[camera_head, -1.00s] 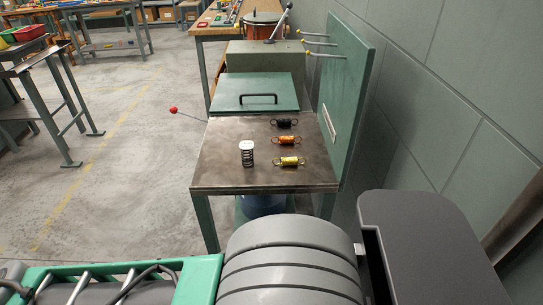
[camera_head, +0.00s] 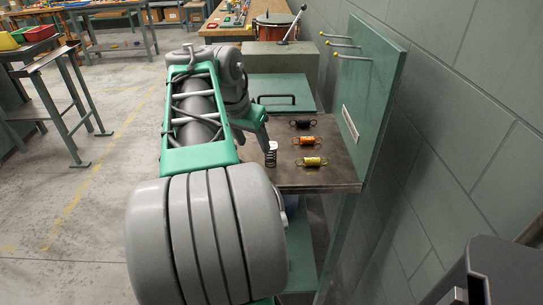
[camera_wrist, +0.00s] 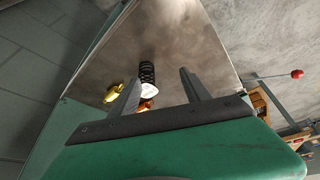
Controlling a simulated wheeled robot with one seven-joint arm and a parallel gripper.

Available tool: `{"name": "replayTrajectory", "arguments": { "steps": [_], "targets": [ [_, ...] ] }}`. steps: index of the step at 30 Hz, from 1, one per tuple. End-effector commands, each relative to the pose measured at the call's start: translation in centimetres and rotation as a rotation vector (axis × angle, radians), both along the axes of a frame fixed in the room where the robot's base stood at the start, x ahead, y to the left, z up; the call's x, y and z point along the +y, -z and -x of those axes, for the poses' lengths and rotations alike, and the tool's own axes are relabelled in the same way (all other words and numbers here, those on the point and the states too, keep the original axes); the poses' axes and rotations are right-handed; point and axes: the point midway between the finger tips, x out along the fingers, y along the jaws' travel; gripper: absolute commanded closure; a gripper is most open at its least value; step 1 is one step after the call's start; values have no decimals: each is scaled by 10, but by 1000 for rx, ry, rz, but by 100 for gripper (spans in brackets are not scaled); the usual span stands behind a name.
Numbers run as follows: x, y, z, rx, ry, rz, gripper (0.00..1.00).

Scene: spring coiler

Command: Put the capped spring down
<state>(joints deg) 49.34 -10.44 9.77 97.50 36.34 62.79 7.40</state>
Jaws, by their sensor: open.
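The capped spring (camera_head: 271,156) is a dark coil with a white cap, standing upright on the metal tabletop (camera_head: 338,176) near its front left. In the wrist view, the capped spring (camera_wrist: 147,73) appears between the fingers, nearer the left one, with its white cap towards the camera. My gripper (camera_wrist: 160,76) is open, its two grey fingers apart with a gap at least on the right side. I cannot tell whether the left finger touches the spring. In the head view my arm hides most of the gripper, just left of the spring.
Black (camera_head: 303,124), orange (camera_head: 306,140) and yellow (camera_head: 312,161) springs lie right of the capped spring. A green panel (camera_head: 368,100) with yellow-tipped rods rises at the right edge. A green lid with a black handle (camera_head: 276,99) lies behind.

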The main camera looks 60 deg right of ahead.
Motion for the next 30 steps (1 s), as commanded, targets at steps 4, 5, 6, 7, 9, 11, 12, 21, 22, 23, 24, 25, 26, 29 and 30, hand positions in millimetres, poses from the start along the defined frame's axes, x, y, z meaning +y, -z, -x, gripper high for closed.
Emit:
{"name": "replayTrajectory", "arguments": {
  "steps": [4,5,6,7,9,11,12,21,22,23,24,25,26,29,30],
  "targets": [
    [-27,-8,33,-18,157,7,44],
    [-29,-6,35,-19,167,9,44],
    [-31,-1,36,-19,171,8,44],
    [-32,4,37,-19,171,9,44],
    [-35,13,36,-20,167,10,44],
    [-37,21,36,-20,166,10,44],
    [-38,27,36,-20,165,10,44],
    [-50,63,36,-21,163,11,44],
    [-50,63,36,-21,163,12,44],
    [-50,62,36,-22,162,12,44],
    [-50,62,36,-22,161,12,44],
    [-50,62,36,-22,161,12,44],
    [-50,62,36,-22,161,12,44],
    [-50,62,36,-22,161,12,52],
    [-50,62,36,-22,161,12,55]
  ]
}}
